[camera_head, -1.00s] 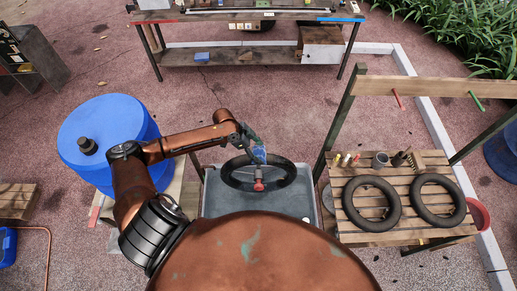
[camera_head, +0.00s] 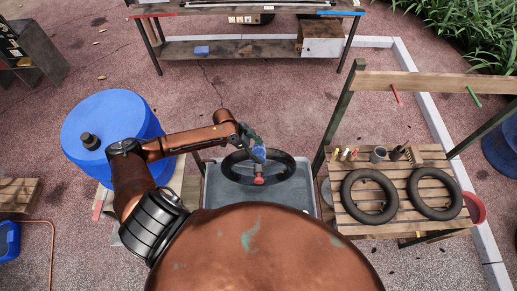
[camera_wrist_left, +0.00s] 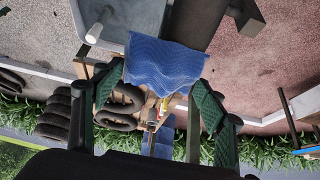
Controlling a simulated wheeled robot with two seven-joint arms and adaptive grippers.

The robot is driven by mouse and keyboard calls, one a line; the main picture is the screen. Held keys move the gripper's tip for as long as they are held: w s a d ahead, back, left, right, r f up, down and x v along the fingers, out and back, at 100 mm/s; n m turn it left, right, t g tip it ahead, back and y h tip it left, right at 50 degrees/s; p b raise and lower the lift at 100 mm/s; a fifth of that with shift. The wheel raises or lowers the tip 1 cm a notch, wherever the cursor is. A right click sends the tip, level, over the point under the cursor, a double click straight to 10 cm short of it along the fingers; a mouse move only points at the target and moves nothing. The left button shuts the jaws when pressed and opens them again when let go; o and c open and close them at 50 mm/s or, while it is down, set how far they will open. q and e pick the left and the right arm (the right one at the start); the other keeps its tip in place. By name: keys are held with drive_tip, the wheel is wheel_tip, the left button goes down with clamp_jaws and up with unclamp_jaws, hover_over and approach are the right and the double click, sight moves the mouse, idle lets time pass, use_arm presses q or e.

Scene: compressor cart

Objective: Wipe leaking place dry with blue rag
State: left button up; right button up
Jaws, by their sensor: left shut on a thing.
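The blue rag (camera_head: 259,155) is in my left gripper (camera_head: 252,144), over the far part of a black inner tube (camera_head: 285,172). I cannot tell whether the rag touches the tube. The tube sits upon or in a grey basin (camera_head: 218,195). In the left wrist view the rag (camera_wrist_left: 165,60) spreads between the two green fingers of the left gripper (camera_wrist_left: 160,88), which is shut on it. The leaking place is not distinguishable. My right gripper is not in view.
A red knob-like thing (camera_head: 259,181) is at the tube's near side. A blue barrel (camera_head: 105,160) stands left. A slatted table (camera_head: 405,228) at right bears two more tubes (camera_head: 370,197). A workbench (camera_head: 235,58) is at the back, with open paving before it.

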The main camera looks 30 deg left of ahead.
use_arm(q)
drive_tip(key=shift+w+a+f, duration=0.1)
drive_tip(key=shift+w+a, duration=0.15)
drive_tip(key=shift+w, duration=0.2)
drive_tip(key=shift+w+a, duration=0.3)
drive_tip(key=shift+w, duration=0.2)
drive_tip(key=shift+w+a, duration=0.15)
drive_tip(key=shift+w, duration=0.05)
drive_tip(key=shift+w, duration=0.1)
drive_tip(key=shift+w+a, duration=0.35)
drive_tip(key=shift+w, duration=0.2)
